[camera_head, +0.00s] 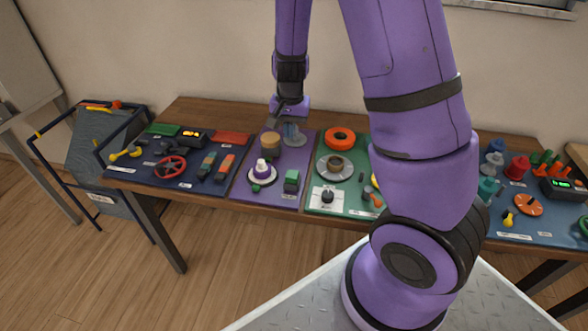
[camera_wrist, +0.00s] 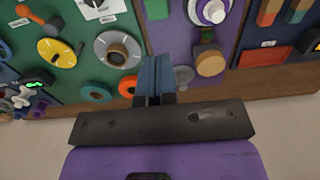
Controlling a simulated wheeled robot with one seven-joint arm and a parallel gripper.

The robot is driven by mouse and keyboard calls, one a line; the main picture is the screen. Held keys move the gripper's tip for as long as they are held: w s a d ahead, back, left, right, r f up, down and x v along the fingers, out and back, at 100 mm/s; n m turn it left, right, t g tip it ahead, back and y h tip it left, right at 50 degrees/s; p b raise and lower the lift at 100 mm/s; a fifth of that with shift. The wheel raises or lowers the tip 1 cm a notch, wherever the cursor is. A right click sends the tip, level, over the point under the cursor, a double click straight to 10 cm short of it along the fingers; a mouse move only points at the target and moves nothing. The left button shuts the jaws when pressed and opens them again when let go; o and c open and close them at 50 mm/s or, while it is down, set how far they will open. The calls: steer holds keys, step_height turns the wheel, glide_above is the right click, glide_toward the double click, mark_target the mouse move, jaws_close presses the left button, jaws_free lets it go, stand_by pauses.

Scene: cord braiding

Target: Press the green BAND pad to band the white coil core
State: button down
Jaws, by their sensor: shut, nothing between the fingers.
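My gripper (camera_head: 291,128) is shut and empty above the back of the purple mat, behind and apart from the pad. Its blue-grey fingers fill the middle of the wrist view (camera_wrist: 155,78).
A wooden spool (camera_head: 270,142) stands behind the coil core. A grey disc (camera_head: 298,141) lies under my gripper. The green mat to the right holds an orange ring (camera_head: 340,137), a cup on a plate (camera_head: 335,167) and a knob panel (camera_head: 327,197). My arm hides part of the table.

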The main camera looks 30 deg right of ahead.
steer(key=shift+d+f, duration=0.2)
steer(key=shift+f, duration=0.15)
glide_toward(291, 174)
step_height(291, 174, down, 8)
steer(key=shift+r, duration=0.2)
stand_by(0.5)
